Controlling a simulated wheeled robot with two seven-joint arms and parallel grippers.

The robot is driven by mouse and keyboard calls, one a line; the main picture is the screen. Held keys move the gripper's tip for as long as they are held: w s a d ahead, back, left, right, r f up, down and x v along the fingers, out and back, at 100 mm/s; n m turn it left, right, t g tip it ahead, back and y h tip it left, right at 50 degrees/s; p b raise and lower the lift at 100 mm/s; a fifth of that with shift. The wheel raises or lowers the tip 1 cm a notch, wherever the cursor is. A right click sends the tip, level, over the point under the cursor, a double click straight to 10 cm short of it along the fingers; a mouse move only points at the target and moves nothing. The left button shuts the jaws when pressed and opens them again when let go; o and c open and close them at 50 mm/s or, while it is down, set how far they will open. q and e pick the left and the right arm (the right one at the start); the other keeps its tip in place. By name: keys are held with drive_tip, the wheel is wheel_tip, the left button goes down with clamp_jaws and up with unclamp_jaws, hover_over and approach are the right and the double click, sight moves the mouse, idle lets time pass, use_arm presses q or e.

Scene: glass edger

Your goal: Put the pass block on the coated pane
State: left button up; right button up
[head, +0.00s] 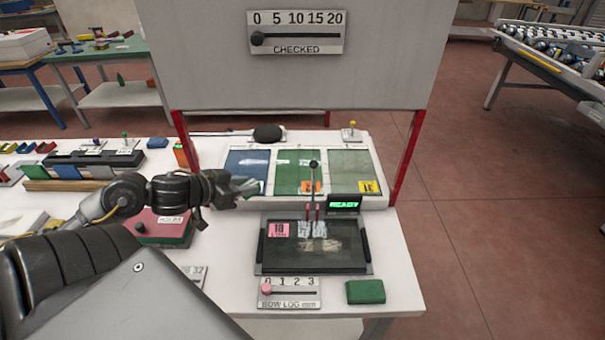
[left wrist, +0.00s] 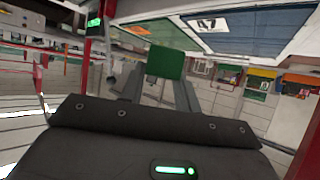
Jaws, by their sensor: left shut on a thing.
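My left gripper (head: 236,188) reaches in from the left in the head view, beside the near left corner of the blue pane (head: 247,165). In the left wrist view it is shut on a green block (left wrist: 166,62), which I take for the pass block, held between its fingertips. Beside the blue pane lie a green pane (head: 292,166) with an orange tag and a grey-green pane (head: 349,165) with a yellow tag. I cannot tell which pane is coated. My right gripper is not in view.
A dark framed tray (head: 340,268) with a pink tag stands in front of the panes, with a lever behind it and a lit READY display (head: 344,204). Another green block (head: 365,291) lies front right. A red and green box (head: 168,226) stands left. Red posts flank the panes.

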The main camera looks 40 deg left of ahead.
use_arm(q)
drive_tip(key=shift+w+f+b, duration=0.2)
drive_tip(key=shift+f+b, duration=0.55)
drive_tip(key=shift+f, duration=0.5)
drive_tip(key=shift+w+a+f, duration=0.1)
drive_tip(key=shift+f, duration=0.05)
drive_tip(key=shift+w, duration=0.4)
drive_tip(key=p, duration=0.2)
hover_over(296, 178)
drive_tip(key=shift+s, duration=0.15)
drive_tip(key=shift+f, duration=1.65)
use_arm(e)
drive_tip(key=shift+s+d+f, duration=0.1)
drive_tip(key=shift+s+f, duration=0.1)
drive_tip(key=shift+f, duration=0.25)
use_arm(q)
drive_tip(key=shift+f+b, duration=0.1)
drive_tip(key=shift+b, duration=0.2)
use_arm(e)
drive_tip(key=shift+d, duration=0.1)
